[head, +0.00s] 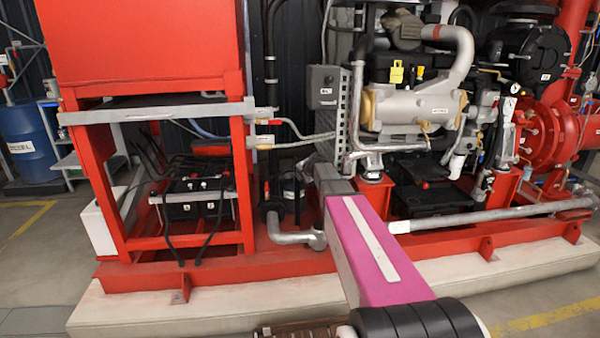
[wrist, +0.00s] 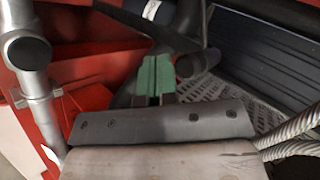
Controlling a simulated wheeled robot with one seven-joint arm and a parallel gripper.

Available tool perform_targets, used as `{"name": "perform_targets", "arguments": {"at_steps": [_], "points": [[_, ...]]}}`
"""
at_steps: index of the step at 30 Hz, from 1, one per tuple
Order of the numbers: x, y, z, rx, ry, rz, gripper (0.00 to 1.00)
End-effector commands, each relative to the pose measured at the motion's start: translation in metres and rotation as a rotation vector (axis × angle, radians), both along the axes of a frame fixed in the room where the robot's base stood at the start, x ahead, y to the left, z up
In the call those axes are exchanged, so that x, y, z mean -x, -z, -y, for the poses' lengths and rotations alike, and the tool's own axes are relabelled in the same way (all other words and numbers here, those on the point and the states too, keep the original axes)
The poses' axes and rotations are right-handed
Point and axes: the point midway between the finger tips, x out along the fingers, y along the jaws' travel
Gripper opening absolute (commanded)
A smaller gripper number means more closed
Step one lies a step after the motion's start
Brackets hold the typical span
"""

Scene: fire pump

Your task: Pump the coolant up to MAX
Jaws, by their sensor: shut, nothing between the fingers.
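My gripper (wrist: 155,75) shows in the wrist view as two green-tipped fingers pressed together, with nothing between them. In the head view the far end of my arm is at the engine's lower left, and I cannot make out the fingers there. A dark bar (wrist: 135,22) slants just beyond the fingertips in the wrist view, close to a dark round-ended cylinder (wrist: 205,60); I cannot tell whether the fingers touch either. A black cylindrical unit (head: 291,190) stands left of my arm's end in the head view. No coolant level or MAX mark is readable.
The grey engine (head: 412,105) stands on a red base (head: 220,270). A grey pipe (head: 490,215) runs along its front, and another pipe (wrist: 30,70) is left in the wrist view. Batteries (head: 197,195) sit inside the red frame. Open floor is at far left.

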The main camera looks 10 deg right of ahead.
Motion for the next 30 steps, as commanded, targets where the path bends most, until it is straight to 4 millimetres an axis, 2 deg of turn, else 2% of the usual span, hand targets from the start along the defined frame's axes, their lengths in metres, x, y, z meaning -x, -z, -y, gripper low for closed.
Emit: {"name": "perform_targets", "arguments": {"at_steps": [3, 11, 30], "points": [[0.013, 0.000, 0.000, 0.000, 0.000, 0.000, 0.00], [0.032, 0.000, 0.000, 0.000, 0.000, 0.000, 0.00], [0.032, 0.000, 0.000, 0.000, 0.000, 0.000, 0.00]]}}
